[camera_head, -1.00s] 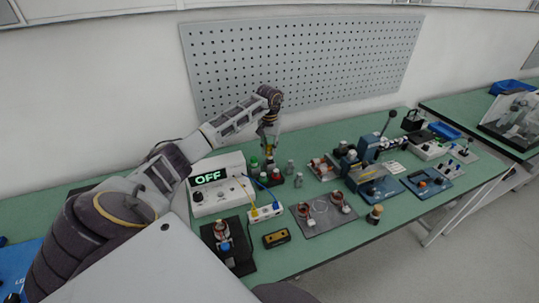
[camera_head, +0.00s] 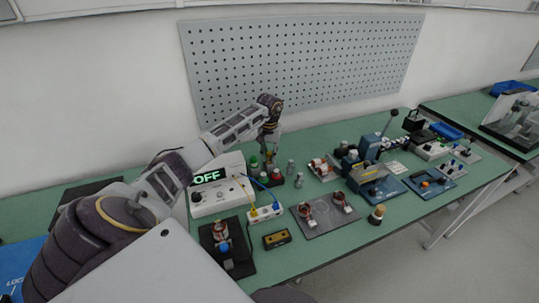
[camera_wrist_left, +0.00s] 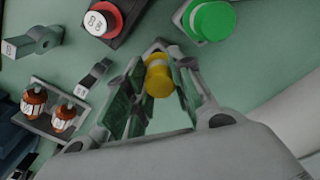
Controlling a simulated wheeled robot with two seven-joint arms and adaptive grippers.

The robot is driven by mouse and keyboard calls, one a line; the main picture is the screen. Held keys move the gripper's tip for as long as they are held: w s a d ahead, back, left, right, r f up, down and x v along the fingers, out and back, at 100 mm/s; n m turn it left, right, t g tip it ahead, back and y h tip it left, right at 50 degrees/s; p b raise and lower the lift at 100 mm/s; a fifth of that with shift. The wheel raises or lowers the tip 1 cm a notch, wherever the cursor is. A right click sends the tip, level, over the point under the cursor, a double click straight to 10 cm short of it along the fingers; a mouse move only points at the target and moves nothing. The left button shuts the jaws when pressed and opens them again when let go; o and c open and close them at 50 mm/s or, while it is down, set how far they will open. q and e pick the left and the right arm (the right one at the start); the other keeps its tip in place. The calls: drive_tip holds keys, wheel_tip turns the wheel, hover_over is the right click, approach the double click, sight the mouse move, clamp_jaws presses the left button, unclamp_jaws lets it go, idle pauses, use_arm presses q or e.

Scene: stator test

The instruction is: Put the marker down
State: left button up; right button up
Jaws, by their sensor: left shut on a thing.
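The marker is a short yellow cylinder (camera_wrist_left: 158,80), seen between the fingers in the left wrist view. In the head view it is a small yellow spot (camera_head: 268,156) among the coloured pieces behind the power unit. My left gripper (camera_head: 270,147) points down there and is shut on it; it also shows in the left wrist view (camera_wrist_left: 157,72). Whether the marker's lower end touches the table is hidden. A green-capped piece (camera_wrist_left: 211,20) and a red-ringed piece (camera_wrist_left: 103,20) are close by. My right gripper is not in view.
The power unit (camera_head: 205,203) with an "OFF" display is left of the gripper. Small grey cylinders (camera_head: 291,167) and a tray with orange-and-white parts (camera_head: 322,167) are to the right. A pegboard (camera_head: 300,60) is behind. Green table (camera_head: 315,140) is bare behind the pieces.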

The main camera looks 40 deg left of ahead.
use_arm(q)
drive_tip(key=shift+f, duration=0.25)
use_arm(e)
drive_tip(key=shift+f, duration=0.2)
use_arm(q)
drive_tip(key=o, duration=1)
drive_tip(key=shift+c, duration=0.2)
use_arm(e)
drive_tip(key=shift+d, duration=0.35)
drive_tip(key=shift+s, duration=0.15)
use_arm(q)
drive_tip(key=shift+r, duration=0.2)
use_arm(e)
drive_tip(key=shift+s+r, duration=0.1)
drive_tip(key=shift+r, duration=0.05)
use_arm(q)
drive_tip(key=shift+r, duration=0.5)
wheel_tip(320, 180, up, 12)
drive_tip(key=shift+f, duration=0.25)
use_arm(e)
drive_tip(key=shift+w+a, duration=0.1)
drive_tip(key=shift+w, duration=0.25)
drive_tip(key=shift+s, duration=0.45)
